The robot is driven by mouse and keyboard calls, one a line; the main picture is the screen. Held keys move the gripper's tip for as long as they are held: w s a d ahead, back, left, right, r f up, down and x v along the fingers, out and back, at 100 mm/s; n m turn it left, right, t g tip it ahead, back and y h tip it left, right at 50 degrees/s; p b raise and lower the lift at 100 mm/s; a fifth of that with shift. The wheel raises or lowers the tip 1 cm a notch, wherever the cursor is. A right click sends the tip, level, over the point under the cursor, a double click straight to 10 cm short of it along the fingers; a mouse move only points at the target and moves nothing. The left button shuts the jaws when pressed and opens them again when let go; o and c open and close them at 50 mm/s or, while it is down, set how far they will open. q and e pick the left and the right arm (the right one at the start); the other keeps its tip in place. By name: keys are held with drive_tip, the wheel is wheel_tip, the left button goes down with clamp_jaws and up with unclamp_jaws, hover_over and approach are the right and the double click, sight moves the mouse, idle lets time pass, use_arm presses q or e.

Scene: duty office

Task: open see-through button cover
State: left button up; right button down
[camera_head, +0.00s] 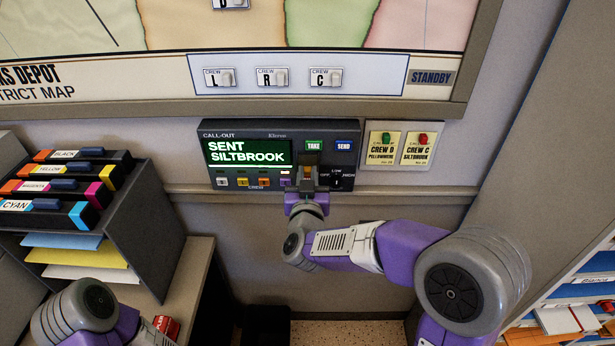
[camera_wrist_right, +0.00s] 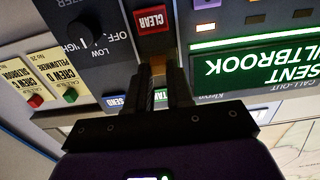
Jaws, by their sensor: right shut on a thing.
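The call-out panel (camera_head: 350,130) is a dark box on the wall with a green screen reading "SENT SILTBROOK". The right wrist view shows its red CLEAR button (camera_wrist_right: 153,20), just beyond the fingertips. My right gripper (camera_head: 309,170) is at the panel, below the green TAKE button (camera_head: 314,146). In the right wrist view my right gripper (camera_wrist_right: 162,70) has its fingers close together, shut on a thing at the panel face. I cannot make out the see-through cover's outline; the fingers hide part of that area. My left gripper is not in view.
A knob (camera_head: 337,176) sits right of my right gripper. Two crew cards (camera_head: 400,148) are right of the panel. A dark rack (camera_head: 150,225) with coloured boxes stands left. A map board (camera_head: 150,97) hangs above. My left arm is at lower left.

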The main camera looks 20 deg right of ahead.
drive_tip(key=c, duration=1)
unclamp_jaws()
drive_tip(key=shift+s, duration=0.1)
drive_tip(key=v, duration=0.7)
drive_tip(key=shift+s+p, duration=0.2)
drive_tip(key=shift+p, duration=0.2)
